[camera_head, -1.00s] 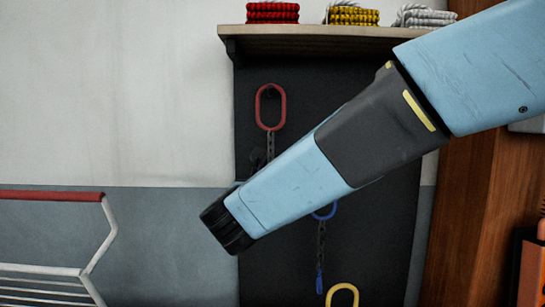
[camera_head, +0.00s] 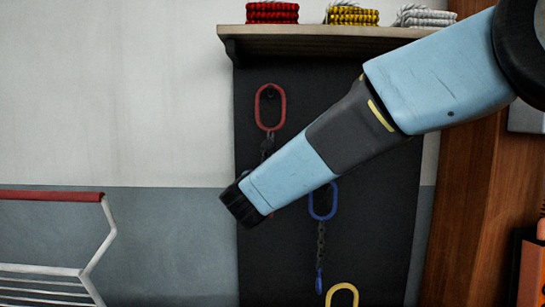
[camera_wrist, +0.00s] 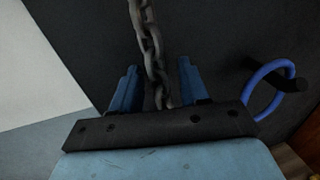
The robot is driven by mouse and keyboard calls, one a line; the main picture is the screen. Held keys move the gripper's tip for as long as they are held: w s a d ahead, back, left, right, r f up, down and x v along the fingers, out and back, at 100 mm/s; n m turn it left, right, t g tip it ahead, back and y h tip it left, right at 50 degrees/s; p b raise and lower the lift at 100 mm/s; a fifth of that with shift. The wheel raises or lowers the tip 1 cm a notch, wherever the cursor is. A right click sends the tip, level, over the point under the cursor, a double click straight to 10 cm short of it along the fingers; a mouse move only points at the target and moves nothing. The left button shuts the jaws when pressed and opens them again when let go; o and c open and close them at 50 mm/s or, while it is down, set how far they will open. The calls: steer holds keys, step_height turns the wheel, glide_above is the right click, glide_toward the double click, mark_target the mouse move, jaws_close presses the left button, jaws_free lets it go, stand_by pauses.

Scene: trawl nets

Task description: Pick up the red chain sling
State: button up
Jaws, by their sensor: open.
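The red chain sling hangs on a dark board, its red oval ring (camera_head: 258,107) on a peg and its grey chain (camera_head: 267,147) running down behind my arm. A small red part shows just below the arm. In the wrist view the chain (camera_wrist: 150,48) comes down between the two blue fingers of my gripper (camera_wrist: 157,82). The fingers are open, with a gap on each side of the chain. The sling's ring is out of that view. In the head view my arm hides the fingers.
A blue sling (camera_head: 321,252) hangs to the right and lower; its ring (camera_wrist: 250,98) shows close to the right finger. A yellow ring (camera_head: 342,287) is below. A shelf (camera_head: 325,31) with coiled ropes tops the board. A white rack with a red rail (camera_head: 50,195) stands left.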

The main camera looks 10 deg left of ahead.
jaws_close()
stand_by(0.4)
